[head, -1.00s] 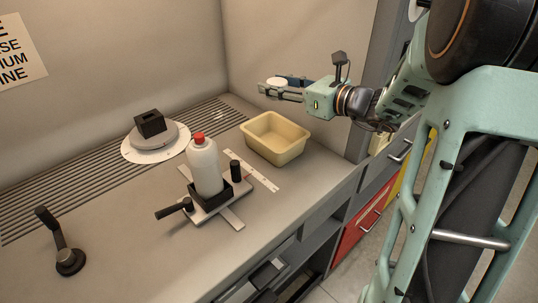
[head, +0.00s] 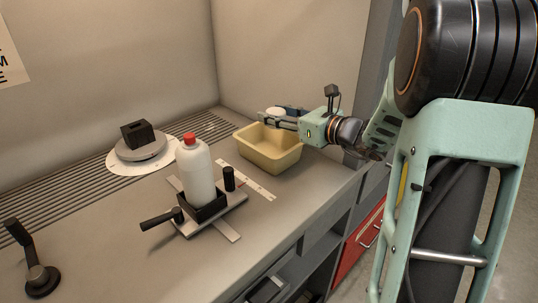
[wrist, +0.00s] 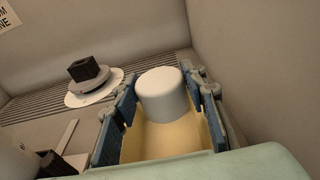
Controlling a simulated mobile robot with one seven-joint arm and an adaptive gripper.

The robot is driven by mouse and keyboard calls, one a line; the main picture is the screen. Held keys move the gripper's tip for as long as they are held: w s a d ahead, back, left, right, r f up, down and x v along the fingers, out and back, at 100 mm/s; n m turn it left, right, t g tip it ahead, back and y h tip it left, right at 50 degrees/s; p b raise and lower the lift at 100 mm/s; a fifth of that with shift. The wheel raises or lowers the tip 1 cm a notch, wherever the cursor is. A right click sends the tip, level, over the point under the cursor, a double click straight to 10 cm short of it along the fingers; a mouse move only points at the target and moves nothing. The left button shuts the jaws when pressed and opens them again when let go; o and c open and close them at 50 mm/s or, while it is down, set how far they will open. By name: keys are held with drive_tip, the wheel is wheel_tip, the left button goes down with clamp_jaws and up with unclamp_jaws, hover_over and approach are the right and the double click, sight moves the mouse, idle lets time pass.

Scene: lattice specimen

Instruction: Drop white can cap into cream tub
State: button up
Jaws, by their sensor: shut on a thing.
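The white can cap (wrist: 162,95) is held between the blue-padded fingers of my gripper (wrist: 163,108) in the wrist view. In the head view the white cap (head: 275,112) shows at the tip of my gripper (head: 276,117). The cream tub (head: 268,158) stands on the bench, and my gripper is above its back rim. In the wrist view the tub (wrist: 160,142) lies below and behind the cap, partly hidden by the fingers. The tub's floor is mostly hidden, and the height of the cap over it is hard to judge.
A white bottle with a red cap (head: 197,172) stands in a black-handled fixture (head: 225,205) left of the tub. A round grey device with a black block (head: 137,133) sits farther left. A lever (head: 35,265) is at the front left. Walls stand behind the tub.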

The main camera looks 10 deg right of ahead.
drive_tip(key=shift+f, duration=0.1)
drive_tip(key=o, duration=1.2)
drive_tip(key=shift+c, duration=0.2)
drive_tip(key=v, duration=1.2)
